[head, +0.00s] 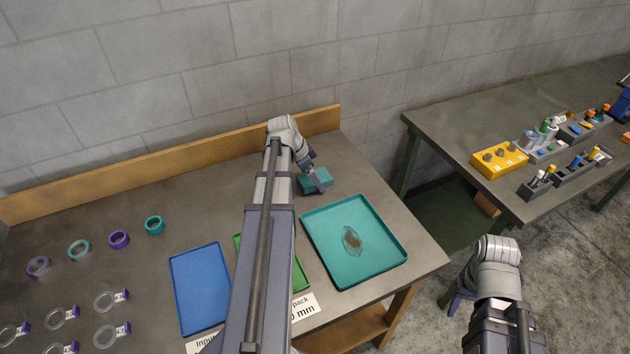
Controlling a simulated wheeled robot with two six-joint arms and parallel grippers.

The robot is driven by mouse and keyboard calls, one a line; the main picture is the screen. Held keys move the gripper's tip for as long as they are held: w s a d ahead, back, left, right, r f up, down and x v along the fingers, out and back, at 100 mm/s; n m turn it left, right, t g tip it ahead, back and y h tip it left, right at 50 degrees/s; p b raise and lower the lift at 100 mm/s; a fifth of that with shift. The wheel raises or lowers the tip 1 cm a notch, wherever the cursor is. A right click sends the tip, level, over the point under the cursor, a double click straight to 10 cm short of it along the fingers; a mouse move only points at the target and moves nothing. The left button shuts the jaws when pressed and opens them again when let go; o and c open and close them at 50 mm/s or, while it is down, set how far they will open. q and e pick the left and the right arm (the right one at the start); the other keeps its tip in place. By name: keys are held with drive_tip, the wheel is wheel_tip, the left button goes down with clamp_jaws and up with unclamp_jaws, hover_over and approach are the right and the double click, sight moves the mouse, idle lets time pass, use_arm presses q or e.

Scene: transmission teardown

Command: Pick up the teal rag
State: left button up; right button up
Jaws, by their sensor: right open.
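The teal rag (308,187) looks like a small folded block on the table near its back right, behind the teal tray. My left gripper (319,184) points down at the rag and covers part of it. Whether its fingers touch the rag or are closed on it I cannot tell. My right gripper (459,298) is open, partly hidden by its own wrist, off the table's right side and far from the rag.
The teal tray (315,244) holds an oval brownish patch. A blue tray (200,288) and a mostly hidden green tray (301,275) are left of it. Several rings (119,239) lie at left. A wooden ledge (160,162) runs along the back. Another table (450,128) stands right.

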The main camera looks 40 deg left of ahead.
use_arm(q)
drive_tip(key=c, duration=1)
wheel_tip(320, 180, up, 11)
drive_tip(key=p, duration=1)
drive_tip(key=shift+f+p, duration=0.2)
drive_tip(key=shift+p, duration=0.1)
